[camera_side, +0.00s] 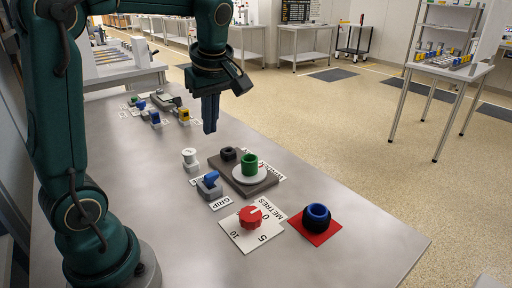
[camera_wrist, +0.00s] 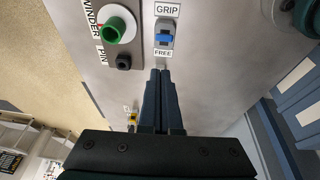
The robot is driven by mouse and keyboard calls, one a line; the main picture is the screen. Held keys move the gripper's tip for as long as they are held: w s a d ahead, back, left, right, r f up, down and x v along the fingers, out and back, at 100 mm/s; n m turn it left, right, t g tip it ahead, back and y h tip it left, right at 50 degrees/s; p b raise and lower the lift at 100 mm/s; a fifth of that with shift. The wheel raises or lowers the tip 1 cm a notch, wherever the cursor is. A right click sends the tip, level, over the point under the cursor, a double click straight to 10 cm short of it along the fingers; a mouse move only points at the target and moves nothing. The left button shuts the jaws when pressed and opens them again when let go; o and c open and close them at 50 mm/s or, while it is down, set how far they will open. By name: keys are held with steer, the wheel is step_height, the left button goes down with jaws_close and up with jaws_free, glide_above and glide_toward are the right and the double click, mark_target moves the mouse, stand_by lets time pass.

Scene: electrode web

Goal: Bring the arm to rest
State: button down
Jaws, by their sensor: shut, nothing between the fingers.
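My gripper (camera_side: 210,115) hangs in the air above the grey bench (camera_side: 120,190), its fingers pointing down and closed together with nothing held. In the wrist view the shut fingers (camera_wrist: 161,75) show end-on, close in the picture to the labelled grip switch (camera_wrist: 165,38). In the side view the gripper is behind and above the winder plate (camera_side: 259,188), apart from everything on the bench. The winder carries a green cylinder (camera_side: 249,165) on a white disc, with a dark ring-shaped pin piece (camera_side: 228,154) behind it.
A red dial (camera_side: 250,217) on a metres card and a blue ring (camera_side: 317,217) on a red square stand at the front right. A blue-handled grip switch (camera_side: 210,184) and a white spool-like post (camera_side: 190,159) stand left of the winder. Several small parts lie farther back.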

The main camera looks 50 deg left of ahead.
steer(key=s+d+f+m+t+h, duration=0.1)
steer(key=s+d+m, duration=0.3)
steer(key=m, duration=0.5)
steer(key=s+d+f+m+t+h, duration=0.1)
steer(key=s+d+m+t, duration=0.3)
steer(key=d+m, duration=0.4)
steer(key=shift+s+d+f+m+h, duration=0.35)
steer(key=shift+s+m+h, duration=0.05)
steer(key=shift+s+h, duration=0.4)
